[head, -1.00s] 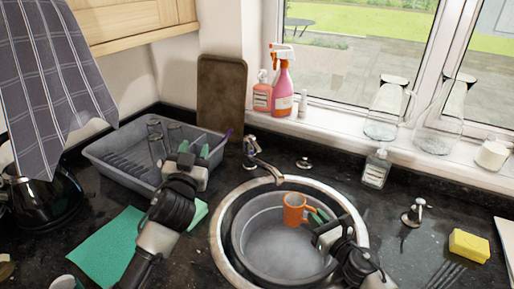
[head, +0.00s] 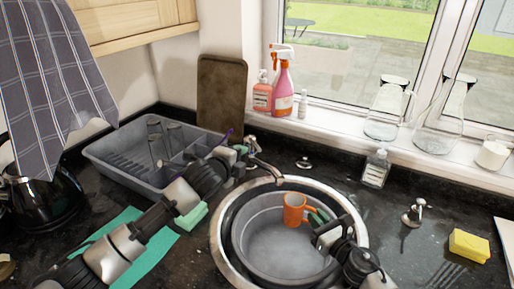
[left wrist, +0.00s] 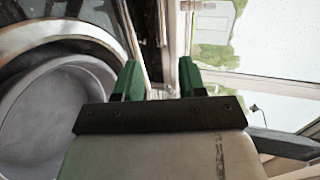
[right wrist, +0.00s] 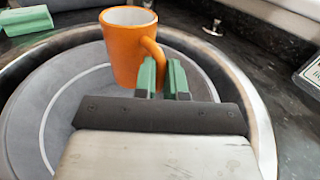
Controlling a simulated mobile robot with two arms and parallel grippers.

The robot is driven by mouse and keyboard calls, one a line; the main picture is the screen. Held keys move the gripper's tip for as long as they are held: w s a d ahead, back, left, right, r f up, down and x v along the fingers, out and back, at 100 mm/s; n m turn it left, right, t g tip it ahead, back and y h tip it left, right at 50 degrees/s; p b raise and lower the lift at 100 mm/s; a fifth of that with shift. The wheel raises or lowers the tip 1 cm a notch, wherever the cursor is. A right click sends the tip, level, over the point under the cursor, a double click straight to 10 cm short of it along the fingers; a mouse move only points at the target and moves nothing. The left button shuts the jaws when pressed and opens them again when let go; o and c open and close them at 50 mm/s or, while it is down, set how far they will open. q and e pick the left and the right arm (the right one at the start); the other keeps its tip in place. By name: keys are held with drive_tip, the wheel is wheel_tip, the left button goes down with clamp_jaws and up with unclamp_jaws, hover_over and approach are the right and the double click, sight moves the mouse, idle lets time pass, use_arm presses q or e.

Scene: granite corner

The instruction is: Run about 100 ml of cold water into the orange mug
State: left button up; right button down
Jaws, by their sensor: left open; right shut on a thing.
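The orange mug (head: 294,209) hangs upright over the basin in the sink, just below the end of the tap spout (head: 266,168). My right gripper (head: 318,216) is shut on its handle, which shows clearly in the right wrist view (right wrist: 151,62). The mug's pale inside shows only near the rim, and its bottom is hidden. No water stream is visible. My left gripper (head: 241,152) is open beside the tap body, near its left side. In the left wrist view its green fingers (left wrist: 160,82) stand apart; whether they touch the tap cannot be told.
A grey basin (head: 250,260) sits in the round sink (head: 222,262). A grey dish rack (head: 105,160) with glasses stands behind my left arm. A green cloth (head: 150,265) lies at left. A soap bottle (head: 376,169) and yellow sponge (head: 469,246) are at right.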

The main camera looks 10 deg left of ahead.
sight(256, 148)
use_arm(q)
drive_tip(key=x, duration=1.1)
drive_tip(key=shift+w+d, duration=0.15)
drive_tip(key=shift+c, duration=0.2)
drive_tip(key=shift+f, duration=0.1)
clamp_jaws()
